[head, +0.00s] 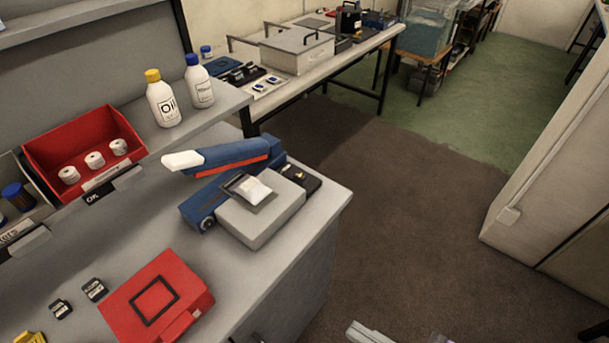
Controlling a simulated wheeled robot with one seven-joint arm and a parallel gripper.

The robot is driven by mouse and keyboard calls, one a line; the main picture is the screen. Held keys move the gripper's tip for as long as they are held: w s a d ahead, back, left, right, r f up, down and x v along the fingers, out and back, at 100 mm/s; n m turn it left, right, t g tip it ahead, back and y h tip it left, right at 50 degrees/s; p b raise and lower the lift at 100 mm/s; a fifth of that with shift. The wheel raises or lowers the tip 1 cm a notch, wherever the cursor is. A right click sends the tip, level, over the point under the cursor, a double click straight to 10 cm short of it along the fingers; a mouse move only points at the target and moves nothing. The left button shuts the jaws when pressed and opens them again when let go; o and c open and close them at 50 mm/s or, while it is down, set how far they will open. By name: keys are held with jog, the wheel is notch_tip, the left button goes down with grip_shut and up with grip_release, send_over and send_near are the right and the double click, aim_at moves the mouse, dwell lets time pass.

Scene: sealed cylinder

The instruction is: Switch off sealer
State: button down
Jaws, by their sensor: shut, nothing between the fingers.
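The sealer (225,155) is a blue lever device on the grey bench, its arm raised and tilted, with a white handle tip and an orange-red strip underneath. A small round dial or knob (207,223) is on the near end of its blue base; its setting is too small to read. A grey block stands against the front of the base, with a white pouch (253,189) on a dark plate on top. A black part with a small yellowish spot (300,174) is at the right end. A pale grey piece at the bottom edge may be my arm; no gripper fingers can be made out.
A red box (155,298) lies near the front of the bench, with small dark items beside it. A red bin (82,150) with white rolls and two bottles (163,98) stand behind. The floor (400,210) right of the bench is clear.

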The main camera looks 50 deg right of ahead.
jog(key=w+d+r+m+h+b, duration=0.25)
jog(key=w+d, duration=0.45)
jog(key=d, duration=0.5)
jog(key=w+d+r+m+h+b, duration=0.1)
jog(key=w+d+r+h+b, duration=0.15)
jog(key=w+d, duration=0.7)
jog(key=w+d+r+m+h+b, duration=0.2)
jog(key=w+d+b, duration=0.25)
jog(key=d, duration=0.85)
jog(key=w+a+f+n+g+y, duration=0.1)
jog(key=a+f+n+y, duration=0.4)
jog(key=a+y, duration=0.1)
jog(key=shift+a+n+g+y, duration=0.3)
jog(key=shift+a+n+y, duration=0.1)
jog(key=shift+y, duration=0.2)
jog(key=shift+w, duration=0.15)
